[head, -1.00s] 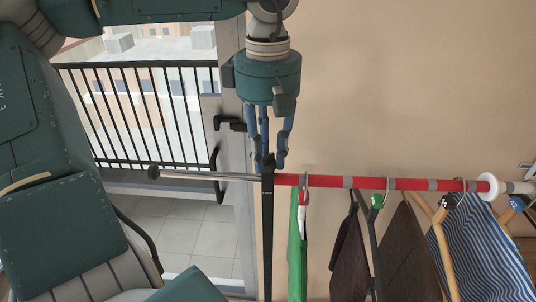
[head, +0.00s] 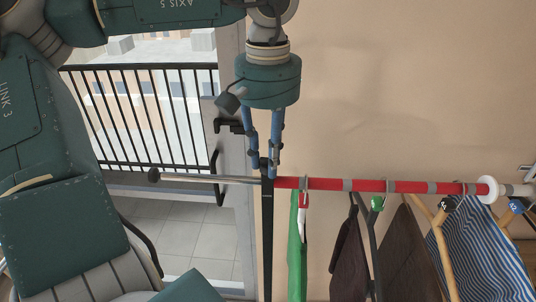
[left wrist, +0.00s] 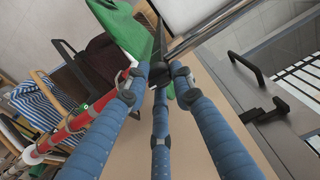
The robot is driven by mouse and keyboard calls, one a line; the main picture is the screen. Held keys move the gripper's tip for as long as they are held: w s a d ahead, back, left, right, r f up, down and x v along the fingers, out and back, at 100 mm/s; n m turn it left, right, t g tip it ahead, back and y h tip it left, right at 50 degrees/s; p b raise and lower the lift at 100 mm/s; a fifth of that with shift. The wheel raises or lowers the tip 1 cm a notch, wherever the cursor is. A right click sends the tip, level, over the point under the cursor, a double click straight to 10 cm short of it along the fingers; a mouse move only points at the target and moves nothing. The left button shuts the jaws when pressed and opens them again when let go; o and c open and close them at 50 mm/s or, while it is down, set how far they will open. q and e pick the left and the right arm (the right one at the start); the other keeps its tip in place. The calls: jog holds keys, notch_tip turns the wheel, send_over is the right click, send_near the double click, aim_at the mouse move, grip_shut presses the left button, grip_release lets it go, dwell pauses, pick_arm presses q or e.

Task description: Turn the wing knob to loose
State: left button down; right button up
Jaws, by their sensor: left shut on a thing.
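The wing knob (left wrist: 160,75) is a small dark part at the top of the black post (head: 267,240), where the post meets the rail; the fingers mostly hide it. My left gripper (head: 264,167) points straight down at this junction in the head view. Its blue fingers also close in around the knob in the left wrist view (left wrist: 157,78), and it is shut on it. The knob's exact angle cannot be told. My right gripper is not in view.
The rail (head: 330,184) is red with grey bands; its thin metal end (head: 205,179) sticks out left. A green garment (head: 297,245), dark garments (head: 400,255) and a striped one (head: 485,245) hang on the right. A balcony door (head: 232,150) stands behind, left.

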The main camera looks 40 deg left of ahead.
pick_arm(q)
jog(key=m, duration=0.4)
jog(key=shift+w+r+m, duration=0.1)
jog(key=shift+m, duration=0.3)
dwell(0.4)
jog(key=c, duration=1.5)
grip_release()
jog(key=shift+o, duration=0.2)
notch_tip(320, 180, up, 12)
